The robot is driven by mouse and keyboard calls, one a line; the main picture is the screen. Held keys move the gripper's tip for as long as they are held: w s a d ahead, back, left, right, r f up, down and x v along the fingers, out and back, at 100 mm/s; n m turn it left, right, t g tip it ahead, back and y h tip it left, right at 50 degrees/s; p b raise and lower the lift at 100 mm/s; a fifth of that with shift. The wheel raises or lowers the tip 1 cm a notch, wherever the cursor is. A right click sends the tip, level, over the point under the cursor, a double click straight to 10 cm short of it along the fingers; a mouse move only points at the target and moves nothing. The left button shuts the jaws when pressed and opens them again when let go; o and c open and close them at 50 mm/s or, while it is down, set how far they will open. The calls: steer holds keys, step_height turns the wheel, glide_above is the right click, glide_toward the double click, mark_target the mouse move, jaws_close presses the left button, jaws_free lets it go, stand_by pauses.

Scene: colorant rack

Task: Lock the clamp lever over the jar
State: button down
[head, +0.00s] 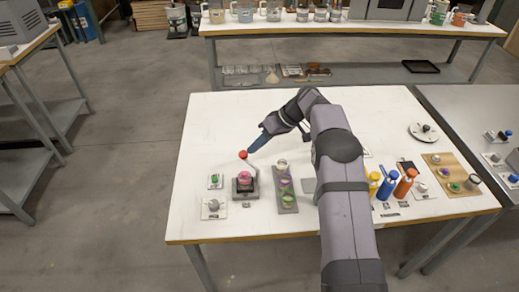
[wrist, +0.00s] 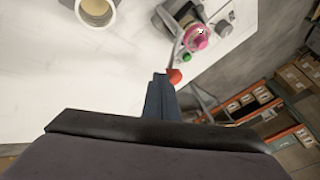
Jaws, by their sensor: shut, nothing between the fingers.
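A clamp stand (head: 245,188) with a dark base holds a jar with a pink lid (head: 244,177) on the white table. The jar also shows in the wrist view (wrist: 197,38). The clamp lever has a red ball knob (head: 243,155) and stands raised, tilted up and away from the jar. My gripper (head: 252,149) is shut and empty. Its tips are just beside the red knob; in the wrist view the knob (wrist: 175,76) lies right at the fingertips (wrist: 160,76). Whether they touch I cannot tell.
A grey tray (head: 288,201) with several small jars stands right of the clamp. A green-topped item (head: 214,181) and a grey knob piece (head: 213,205) lie to its left. Coloured bottles (head: 388,184) stand on the right. The back left of the table is clear.

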steer(key=shift+s+a+f+n+g+b, duration=0.1)
steer(key=shift+s+a+n+g+b, duration=0.1)
steer(key=shift+a+b, duration=0.55)
steer(key=shift+s+a+f+n+g+b, duration=0.1)
steer(key=shift+s+a+n+b, duration=0.1)
steer(key=shift+a+b, duration=0.5)
steer(key=shift+s+a+r+b, duration=0.15)
steer(key=shift+s+a+b, duration=0.75)
steer(key=shift+b, duration=0.4)
steer(key=shift+a, duration=0.2)
steer(key=shift+r, duration=0.1)
steer(key=b, duration=0.1)
glide_toward(241, 153)
steer(key=shift+s+a, duration=0.7)
steer(key=shift+a, duration=0.15)
